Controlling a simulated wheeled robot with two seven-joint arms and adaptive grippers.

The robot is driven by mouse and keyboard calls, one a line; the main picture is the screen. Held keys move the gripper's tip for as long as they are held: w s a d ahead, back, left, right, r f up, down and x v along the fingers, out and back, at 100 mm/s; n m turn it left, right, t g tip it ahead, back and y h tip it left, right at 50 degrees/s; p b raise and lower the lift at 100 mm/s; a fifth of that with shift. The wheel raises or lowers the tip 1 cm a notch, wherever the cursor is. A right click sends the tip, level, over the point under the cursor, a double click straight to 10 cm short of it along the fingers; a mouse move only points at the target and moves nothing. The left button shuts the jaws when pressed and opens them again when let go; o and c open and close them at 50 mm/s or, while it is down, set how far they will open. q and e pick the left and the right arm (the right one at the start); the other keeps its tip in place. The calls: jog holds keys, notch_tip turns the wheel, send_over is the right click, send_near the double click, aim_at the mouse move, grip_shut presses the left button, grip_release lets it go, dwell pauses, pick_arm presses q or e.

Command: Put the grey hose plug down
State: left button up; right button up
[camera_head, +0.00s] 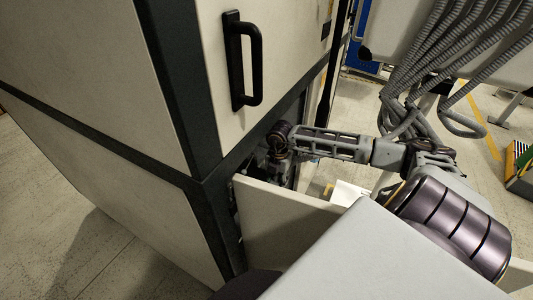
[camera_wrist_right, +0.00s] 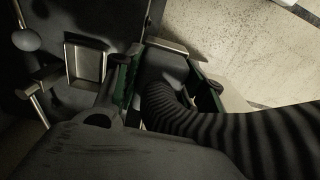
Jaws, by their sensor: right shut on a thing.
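My right gripper (camera_wrist_right: 163,72) is shut on the grey hose plug (camera_wrist_right: 165,62), which sits between its two green-lined fingers in the right wrist view. A dark ribbed hose (camera_wrist_right: 215,125) curves away from the plug to the lower right. In the head view, my right arm reaches left into the cabinet's low opening. My right gripper (camera_head: 276,168) is in shadow there and partly hidden by the open panel, and I cannot make out the plug. Whether the plug touches anything beneath it is unclear. My left gripper is not in view.
The cabinet (camera_head: 80,75) with a black handle (camera_head: 248,60) fills the left. An open pale panel (camera_head: 285,222) stands in front of the opening. Grey hoses (camera_head: 440,45) hang at upper right. A metal-framed recess (camera_wrist_right: 86,62) and a round knob (camera_wrist_right: 26,40) lie left of the gripper.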

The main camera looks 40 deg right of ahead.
jog(key=shift+w, duration=0.1)
jog(key=w+d+p, duration=0.1)
jog(key=w+d, duration=0.3)
jog(key=w, duration=0.3)
jog(key=w+d+p, duration=0.1)
jog(key=w+d, duration=0.3)
jog(key=w, duration=0.4)
jog(key=shift+d+p, duration=0.25)
jog(key=shift+p, duration=0.05)
dwell(0.3)
jog(key=shift+w, duration=0.2)
jog(key=shift+w+d+f+p, duration=0.1)
jog(key=shift+f+p, duration=0.45)
jog(key=shift+f, duration=1.2)
jog(key=shift+f+b, duration=0.35)
jog(key=shift+f, duration=0.05)
jog(key=o, duration=0.8)
